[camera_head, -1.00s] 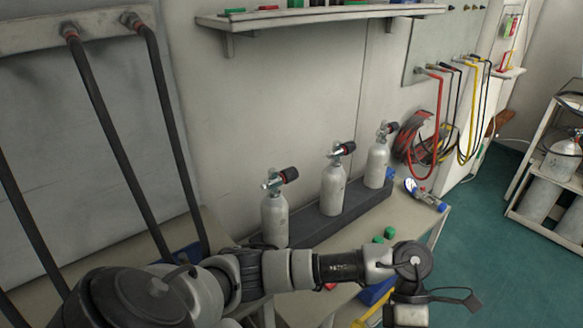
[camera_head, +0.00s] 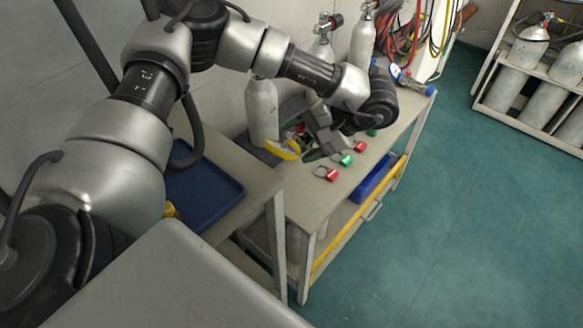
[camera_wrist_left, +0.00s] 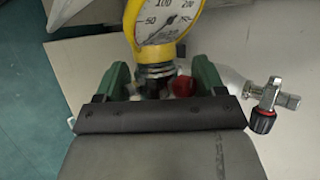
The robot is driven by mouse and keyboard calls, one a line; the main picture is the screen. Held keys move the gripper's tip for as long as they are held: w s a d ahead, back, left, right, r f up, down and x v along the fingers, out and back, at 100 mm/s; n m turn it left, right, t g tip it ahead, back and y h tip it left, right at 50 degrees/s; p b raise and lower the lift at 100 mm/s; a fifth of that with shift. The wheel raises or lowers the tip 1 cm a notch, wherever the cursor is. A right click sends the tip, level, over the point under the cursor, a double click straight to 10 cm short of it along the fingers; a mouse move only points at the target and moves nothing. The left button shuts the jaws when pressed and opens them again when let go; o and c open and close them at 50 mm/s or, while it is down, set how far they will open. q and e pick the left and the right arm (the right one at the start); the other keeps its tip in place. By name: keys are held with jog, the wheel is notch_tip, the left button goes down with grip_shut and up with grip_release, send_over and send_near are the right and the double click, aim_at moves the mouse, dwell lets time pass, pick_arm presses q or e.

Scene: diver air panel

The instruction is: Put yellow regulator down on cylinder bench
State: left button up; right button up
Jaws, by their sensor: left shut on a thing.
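The yellow regulator (camera_head: 283,149) is held at the near end of the cylinder bench (camera_head: 305,198), low over its top; whether it touches cannot be told. In the left wrist view, its round yellow-rimmed gauge (camera_wrist_left: 163,22) with a white dial sticks out beyond the fingers. My left gripper (camera_head: 306,152) is shut on the regulator, with its green fingers (camera_wrist_left: 160,82) on either side of the dark stem below the gauge. A red part shows between the fingers. My right gripper is not in view.
A grey cylinder (camera_head: 262,112) stands close behind the regulator; a valve (camera_wrist_left: 268,105) shows right of the fingers. Red padlock-like tags (camera_head: 331,174) and green ones (camera_head: 346,160) lie to the right. A blue tray (camera_head: 205,185) sits on the left table. The bench's front strip is clear.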

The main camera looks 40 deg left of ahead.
pick_arm(q)
jog(key=shift+a+f, duration=0.2)
jog(key=shift+f, duration=0.05)
jog(key=shift+w+f+b, duration=0.1)
jog(key=shift+f+b, duration=2.05)
jog(key=shift+f, duration=6.45)
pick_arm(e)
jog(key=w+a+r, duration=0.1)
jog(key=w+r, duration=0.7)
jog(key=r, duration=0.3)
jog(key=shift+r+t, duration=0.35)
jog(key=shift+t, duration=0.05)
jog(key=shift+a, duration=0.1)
pick_arm(q)
jog(key=shift+f, duration=0.25)
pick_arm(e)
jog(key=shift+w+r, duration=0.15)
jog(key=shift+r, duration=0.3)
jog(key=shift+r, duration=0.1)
